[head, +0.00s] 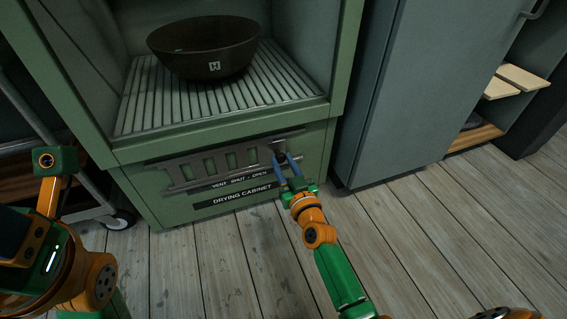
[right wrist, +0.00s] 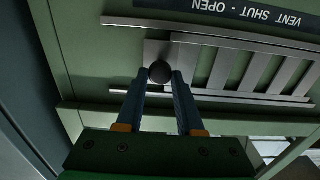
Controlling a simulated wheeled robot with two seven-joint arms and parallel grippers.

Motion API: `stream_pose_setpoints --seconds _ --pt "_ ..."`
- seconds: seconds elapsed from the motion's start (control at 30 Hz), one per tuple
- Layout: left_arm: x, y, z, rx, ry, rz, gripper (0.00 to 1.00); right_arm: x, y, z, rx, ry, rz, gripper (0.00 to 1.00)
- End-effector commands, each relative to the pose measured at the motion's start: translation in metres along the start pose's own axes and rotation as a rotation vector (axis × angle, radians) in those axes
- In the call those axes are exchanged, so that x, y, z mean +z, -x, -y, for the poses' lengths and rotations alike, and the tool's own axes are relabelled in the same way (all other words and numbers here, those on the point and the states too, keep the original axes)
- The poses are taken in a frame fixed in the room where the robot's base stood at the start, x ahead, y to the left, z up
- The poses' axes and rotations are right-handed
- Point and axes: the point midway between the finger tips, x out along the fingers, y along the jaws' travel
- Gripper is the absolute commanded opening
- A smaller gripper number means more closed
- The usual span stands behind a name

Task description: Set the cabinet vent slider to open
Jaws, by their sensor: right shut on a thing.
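The drying cabinet (head: 222,222) is green, with a grey slatted vent slider (head: 176,177) on its lower front. The slider lies between two horizontal rails, above the label "VENT SHUT - OPEN" (head: 239,180). The slider's dark round knob (right wrist: 160,72) is at its right end in the head view, beyond the word OPEN. My right gripper (head: 287,160) is shut on the knob; in the right wrist view its blue fingertips (right wrist: 160,80) are on either side of it.
A dark bowl (head: 203,48) stands on the ribbed shelf (head: 150,105) inside the open cabinet. A grey-blue cabinet (head: 430,85) stands close on the right. A wheeled cart (head: 118,219) is at the left. The plank floor (head: 430,230) in front is clear.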

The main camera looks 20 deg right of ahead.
Motion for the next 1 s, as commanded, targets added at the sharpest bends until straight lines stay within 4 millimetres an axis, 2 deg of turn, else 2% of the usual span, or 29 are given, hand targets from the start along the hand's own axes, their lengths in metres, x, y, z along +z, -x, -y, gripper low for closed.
stream_pose_setpoints --seconds 0.17,0.43,0.7,0.73,0.8,0.83,1.0 --pt "0.000 0.000 0.000 0.000 0.000 0.000 1.00 0.001 0.000 0.000 0.000 0.000 0.002 0.00" --pt "0.000 0.000 0.000 0.000 0.000 0.000 1.00 0.001 0.000 -0.031 0.000 0.003 0.002 0.00" --pt "0.000 0.000 0.000 0.001 0.000 -0.002 1.00 0.000 0.000 -0.034 0.003 0.001 0.000 0.00" --pt "0.000 0.000 0.000 0.001 0.000 -0.003 1.00 0.000 0.000 -0.034 0.003 0.001 0.000 0.42" --pt "-0.001 -0.001 0.000 0.001 0.000 -0.003 1.00 0.000 0.000 -0.034 0.003 0.001 0.000 0.61" --pt "-0.001 -0.001 0.000 0.001 0.000 -0.004 1.00 0.000 0.000 -0.033 0.002 0.001 0.000 0.66" --pt "-0.001 -0.001 0.000 0.001 0.000 -0.005 1.00 0.000 0.000 -0.033 0.001 0.000 0.000 0.66"
